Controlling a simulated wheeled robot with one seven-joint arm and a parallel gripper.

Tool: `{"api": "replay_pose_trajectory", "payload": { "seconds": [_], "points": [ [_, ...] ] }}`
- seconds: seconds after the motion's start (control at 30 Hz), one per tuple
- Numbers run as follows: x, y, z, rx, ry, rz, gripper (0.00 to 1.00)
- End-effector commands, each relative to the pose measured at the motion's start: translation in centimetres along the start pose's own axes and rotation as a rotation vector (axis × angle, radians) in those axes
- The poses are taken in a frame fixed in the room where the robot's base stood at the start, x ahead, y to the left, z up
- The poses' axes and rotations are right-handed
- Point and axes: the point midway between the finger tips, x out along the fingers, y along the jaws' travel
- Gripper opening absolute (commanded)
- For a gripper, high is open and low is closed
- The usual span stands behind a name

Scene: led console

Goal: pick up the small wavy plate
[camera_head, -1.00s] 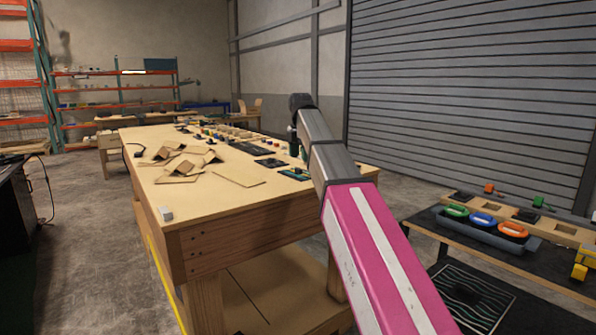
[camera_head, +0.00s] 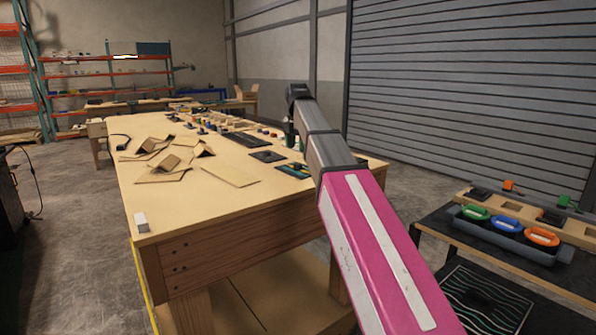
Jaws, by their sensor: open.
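A dark plate with pale wavy lines (camera_head: 484,300) lies flat on the black low table at the lower right, cut by the frame's bottom edge. Smaller dark plates (camera_head: 267,156) lie on the wooden workbench, but their surface pattern is too small to tell. My pink and grey arm reaches from the bottom right up over the bench's right side. My gripper (camera_head: 289,134) seems to hang at its far end above the bench's right edge, small and partly hidden by the arm. It is open, away from the wavy-lined plate; its fingertips are unclear.
The wooden workbench (camera_head: 190,212) holds folded cardboard pieces (camera_head: 160,148), a flat sheet (camera_head: 230,175) and a small white block (camera_head: 141,222).

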Motion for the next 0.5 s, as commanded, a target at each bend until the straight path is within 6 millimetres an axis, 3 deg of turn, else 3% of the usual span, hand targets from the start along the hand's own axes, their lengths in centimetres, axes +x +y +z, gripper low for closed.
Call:
{"api": "replay_pose_trajectory", "payload": {
  "seconds": [0.27,0.5],
  "points": [
    [2.2,-0.1,0.0,0.000,0.000,-0.001,0.66],
    [5.4,-0.4,0.2,0.000,0.001,-0.001,0.66]
  ]
}}
